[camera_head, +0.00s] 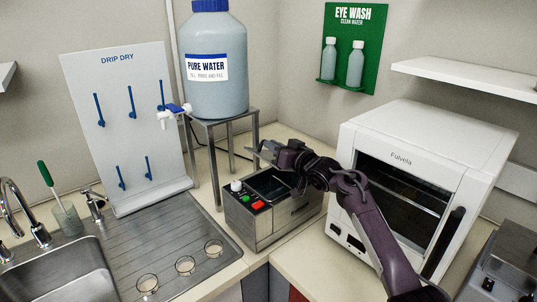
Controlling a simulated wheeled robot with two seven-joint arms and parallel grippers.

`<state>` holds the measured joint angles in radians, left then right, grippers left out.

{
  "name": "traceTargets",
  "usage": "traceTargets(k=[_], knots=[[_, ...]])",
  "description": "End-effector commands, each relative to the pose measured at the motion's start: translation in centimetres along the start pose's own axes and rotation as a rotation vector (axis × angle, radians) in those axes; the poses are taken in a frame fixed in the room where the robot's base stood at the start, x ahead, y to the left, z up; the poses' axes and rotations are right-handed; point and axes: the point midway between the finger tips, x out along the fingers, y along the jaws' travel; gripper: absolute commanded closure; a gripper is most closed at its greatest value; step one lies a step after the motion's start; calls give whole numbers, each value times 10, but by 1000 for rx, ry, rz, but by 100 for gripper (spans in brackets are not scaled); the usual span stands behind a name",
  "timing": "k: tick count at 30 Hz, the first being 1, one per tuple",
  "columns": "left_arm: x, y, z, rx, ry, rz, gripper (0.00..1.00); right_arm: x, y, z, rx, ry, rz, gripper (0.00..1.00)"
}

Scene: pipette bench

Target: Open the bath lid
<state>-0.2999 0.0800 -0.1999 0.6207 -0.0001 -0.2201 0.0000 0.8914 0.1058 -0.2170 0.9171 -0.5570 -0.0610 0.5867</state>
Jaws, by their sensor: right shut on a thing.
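The bath (262,228) is a small metal box on the counter, with a white knob and red and green buttons on its left top. Its lid (268,184) shows as a dark panel with a pale edge on top, partly hidden by my right arm. My right gripper (264,153) comes in from the lower right and reaches over the bath's far side. It is shut on the lid's far part, though the contact itself is small and hard to make out. How far the lid is raised is not clear. My left gripper is out of view.
A pure water jug (214,70) stands on a metal stand (223,125) behind the bath. A white oven (430,150) is close on the right, behind my forearm. A sink drainer (165,245) with several glass dishes and a drip-dry rack (125,120) are at left.

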Motion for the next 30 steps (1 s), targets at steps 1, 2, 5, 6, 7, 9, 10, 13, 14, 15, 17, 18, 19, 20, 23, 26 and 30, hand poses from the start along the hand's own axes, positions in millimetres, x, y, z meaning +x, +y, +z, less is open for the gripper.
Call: traceTargets(k=[1, 2, 5, 6, 7, 9, 10, 13, 14, 15, 17, 18, 19, 20, 23, 26, 30], knots=[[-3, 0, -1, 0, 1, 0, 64, 0, 2, -10, 24, 6, -1, 100], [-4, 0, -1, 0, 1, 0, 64, 0, 3, -13, 39, 7, -1, 100], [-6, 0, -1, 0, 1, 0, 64, 0, 8, -20, 83, 7, 0, 100], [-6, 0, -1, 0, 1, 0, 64, 0, 9, -22, 97, 6, -1, 100], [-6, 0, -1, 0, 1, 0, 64, 0, 10, -23, 108, 6, -1, 100], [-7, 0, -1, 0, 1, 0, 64, 0, 12, -26, 126, 7, -1, 100], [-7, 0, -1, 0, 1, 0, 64, 0, 13, -27, 131, 7, -1, 100], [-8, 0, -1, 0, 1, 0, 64, 0, 14, -29, 144, 7, -1, 100], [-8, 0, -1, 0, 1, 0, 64, 0, 14, -29, 146, 7, -1, 100], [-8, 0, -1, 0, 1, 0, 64, 0, 14, -30, 149, 7, -1, 100], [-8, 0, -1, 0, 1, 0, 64, 0, 15, -30, 150, 7, -1, 100], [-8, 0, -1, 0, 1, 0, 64, 0, 15, -30, 151, 7, -1, 100], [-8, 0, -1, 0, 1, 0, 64, 0, 15, -30, 151, 7, -1, 100], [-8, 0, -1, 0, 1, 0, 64, 0, 15, -29, 150, 7, -1, 100], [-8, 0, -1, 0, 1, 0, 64, 0, 15, -29, 150, 7, -1, 100], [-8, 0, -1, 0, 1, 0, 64, 0, 15, -29, 149, 8, -1, 85], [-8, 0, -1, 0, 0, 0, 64, 0, 15, -28, 150, 6, -1, 68]])
